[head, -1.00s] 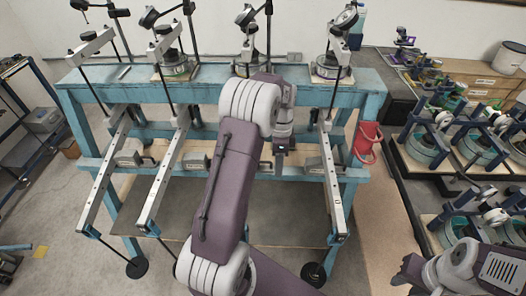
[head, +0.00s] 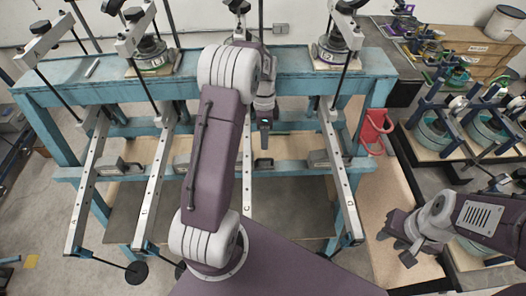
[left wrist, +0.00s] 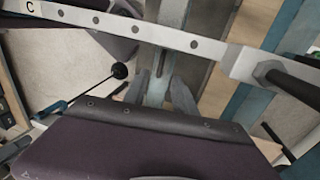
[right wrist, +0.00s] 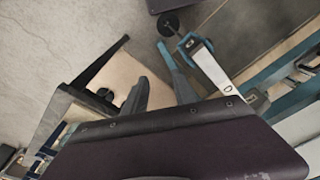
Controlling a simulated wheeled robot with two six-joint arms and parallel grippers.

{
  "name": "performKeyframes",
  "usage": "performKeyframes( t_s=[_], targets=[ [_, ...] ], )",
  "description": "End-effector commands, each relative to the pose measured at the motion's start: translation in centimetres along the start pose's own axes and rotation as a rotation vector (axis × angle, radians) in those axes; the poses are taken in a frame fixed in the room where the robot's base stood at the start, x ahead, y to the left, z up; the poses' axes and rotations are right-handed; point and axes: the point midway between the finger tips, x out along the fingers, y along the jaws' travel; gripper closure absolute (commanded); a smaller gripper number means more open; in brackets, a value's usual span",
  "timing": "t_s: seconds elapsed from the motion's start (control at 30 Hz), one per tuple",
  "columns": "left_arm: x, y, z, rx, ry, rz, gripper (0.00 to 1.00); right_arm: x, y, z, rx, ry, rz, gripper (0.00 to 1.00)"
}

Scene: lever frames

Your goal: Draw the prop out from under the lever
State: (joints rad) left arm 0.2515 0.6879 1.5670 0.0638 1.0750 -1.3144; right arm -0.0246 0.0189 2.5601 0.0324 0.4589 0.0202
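Several long pale metal levers slope down from the blue frame (head: 300,62), among them a left one (head: 88,190), a second (head: 155,190) and a right one (head: 340,170). Another is mostly behind my left arm; a lever marked C (left wrist: 150,32) crosses the left wrist view. Grey blocks (head: 110,166) (head: 318,158) sit on the front rail beside levers; I cannot tell which is the prop. My left gripper (head: 264,145) hangs above the front rail, its fingers (left wrist: 160,92) apart and empty. My right gripper (head: 397,245) is low at right, fingers (right wrist: 160,92) apart and empty.
Black round weights (head: 136,272) hang from the lever ends. Benches with teal round devices (head: 435,132) stand at right. Open floor (head: 45,225) lies at left.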

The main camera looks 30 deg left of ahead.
Motion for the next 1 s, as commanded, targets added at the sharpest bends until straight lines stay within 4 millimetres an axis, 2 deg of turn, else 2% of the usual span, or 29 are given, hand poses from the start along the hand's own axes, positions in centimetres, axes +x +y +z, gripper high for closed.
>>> performKeyframes(
  t_s=[0.1,0.3,0.43,0.67,0.7,0.8,1.0],
  targets=[
    [2.6,0.2,0.0,0.000,-0.002,0.006,0.67,-0.3,0.0,0.0,0.000,0.000,0.000,0.67],
    [6.2,0.1,0.0,0.000,-0.001,0.004,0.67,-0.7,0.0,-0.1,0.000,0.000,0.000,0.67],
    [7.3,0.1,0.0,0.000,0.000,0.003,0.67,-0.7,0.0,-0.1,0.000,0.000,0.000,0.67],
    [7.5,0.0,0.0,0.000,0.000,0.000,0.67,-0.7,0.0,-0.1,0.000,0.000,0.000,0.67],
    [7.5,0.0,0.0,0.000,0.000,0.000,0.70,-0.7,0.0,-0.1,0.000,0.000,0.000,0.67],
    [7.5,0.0,0.0,0.000,0.000,0.000,0.98,-0.7,0.0,-0.1,0.000,0.000,0.000,0.67],
    [7.5,0.0,0.0,0.000,0.000,0.000,1.00,-0.7,0.0,-0.1,0.000,0.000,0.000,0.67]
  ],
)
